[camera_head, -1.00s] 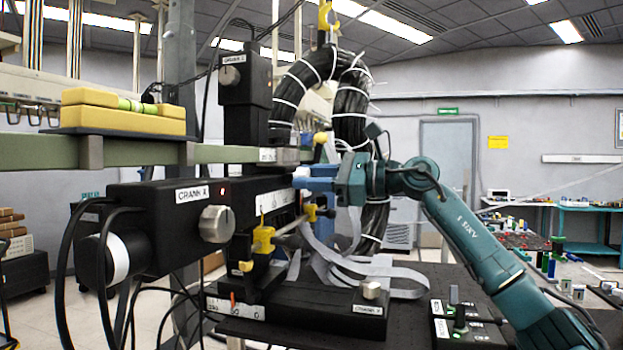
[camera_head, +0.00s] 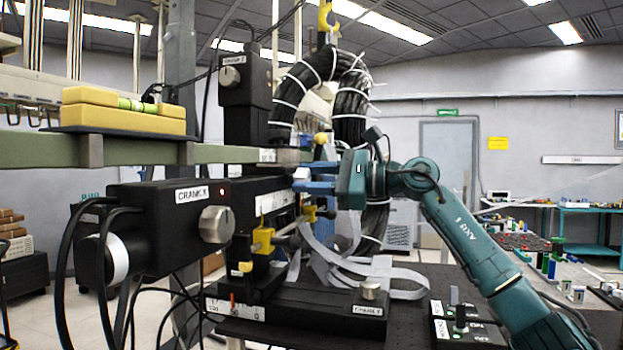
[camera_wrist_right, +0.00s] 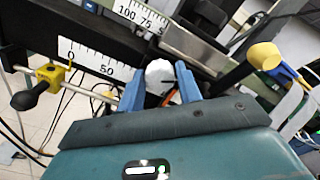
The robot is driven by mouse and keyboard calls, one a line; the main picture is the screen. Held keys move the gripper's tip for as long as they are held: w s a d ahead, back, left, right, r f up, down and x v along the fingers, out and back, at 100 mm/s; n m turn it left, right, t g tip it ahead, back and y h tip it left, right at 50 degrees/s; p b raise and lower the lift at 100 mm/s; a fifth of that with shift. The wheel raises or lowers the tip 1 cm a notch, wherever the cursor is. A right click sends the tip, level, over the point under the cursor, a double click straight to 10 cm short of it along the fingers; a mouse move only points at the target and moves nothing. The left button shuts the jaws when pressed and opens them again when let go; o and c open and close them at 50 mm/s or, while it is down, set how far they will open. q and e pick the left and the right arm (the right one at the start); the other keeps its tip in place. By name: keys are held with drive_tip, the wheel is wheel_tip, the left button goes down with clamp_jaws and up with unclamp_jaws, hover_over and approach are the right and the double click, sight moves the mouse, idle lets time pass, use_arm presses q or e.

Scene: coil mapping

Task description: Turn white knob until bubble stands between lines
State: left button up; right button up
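The white knob (camera_wrist_right: 159,76) shows in the right wrist view between the two blue fingers of my right gripper (camera_wrist_right: 160,88). The fingers stand apart on either side of it, and I cannot tell whether they touch it. In the head view my right gripper (camera_head: 312,178) reaches in from the right with a gap between its fingers; the knob is not clear there. My left gripper is not in view.
A black crank box (camera_head: 150,222) with a silver knob stands at left. A black cable coil (camera_head: 350,110) rises behind my gripper. Yellow clamps (camera_head: 263,240) and grey ribbon cables (camera_head: 400,272) lie below it. A scale strip (camera_wrist_right: 90,62) runs beside the knob.

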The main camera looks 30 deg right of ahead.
drive_tip(key=o, duration=0.3)
drive_tip(key=shift+o, duration=0.2)
drive_tip(key=shift+s+d, duration=0.15)
use_arm(q)
drive_tip(key=b, duration=0.1)
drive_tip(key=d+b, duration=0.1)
drive_tip(key=b, duration=0.1)
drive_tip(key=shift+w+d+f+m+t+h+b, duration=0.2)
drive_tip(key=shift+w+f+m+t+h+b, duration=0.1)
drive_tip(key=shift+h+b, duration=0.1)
use_arm(e)
drive_tip(key=v, duration=1.2)
drive_tip(key=shift+s+d, duration=0.25)
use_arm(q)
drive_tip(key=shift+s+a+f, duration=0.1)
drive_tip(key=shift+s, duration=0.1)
